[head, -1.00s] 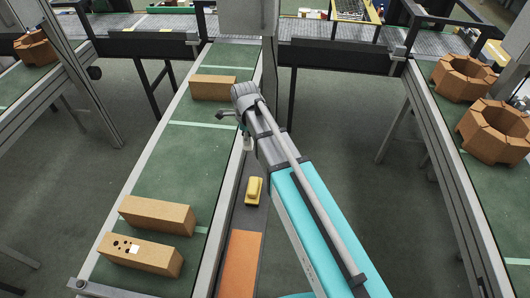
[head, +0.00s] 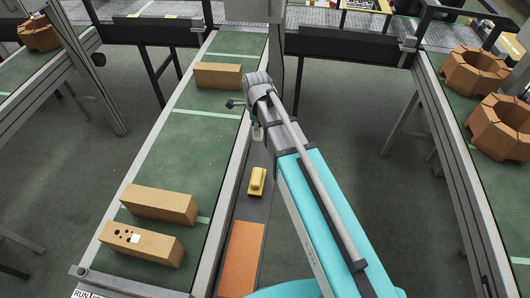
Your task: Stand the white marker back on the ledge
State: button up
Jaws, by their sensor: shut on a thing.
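My gripper (head: 256,122) hangs at the end of my turquoise and grey arm, over the right edge of the green conveyor. It is small and partly hidden by my wrist. It is shut on a small pale thing at its lower end, which looks like the white marker (head: 257,134), though it is too small to be sure. A narrow dark ledge (head: 252,208) runs along the conveyor's right side, below and nearer than the gripper. A yellow block-like object (head: 257,181) and an orange panel (head: 241,258) are on this ledge.
The conveyor (head: 180,150) carries a far brick (head: 218,76) and two near bricks, one plain (head: 158,203) and one with dark holes and a white patch (head: 142,243). Octagonal brown blocks (head: 476,72) stand on the right conveyor. A dark ledge strip between gripper and yellow object looks free.

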jog(key=s+d+f+b, duration=0.2)
jog(key=s+d+f, duration=0.1)
jog(key=s+d, duration=0.2)
jog(key=shift+s+d+f+b, duration=0.3)
jog(key=shift+d+b, duration=0.1)
jog(key=shift+d, duration=0.3)
jog(key=w+a+f+b, duration=0.3)
jog(key=w+f+b, duration=0.6)
jog(key=w, duration=0.3)
jog(key=shift+w+a, duration=0.3)
jog(key=shift+a, duration=0.1)
jog(key=shift+w+a+f+b, duration=0.15)
jog(key=shift+w+f+b, duration=0.3)
jog(key=shift+f+b, duration=1.5)
jog(key=shift+b, duration=0.1)
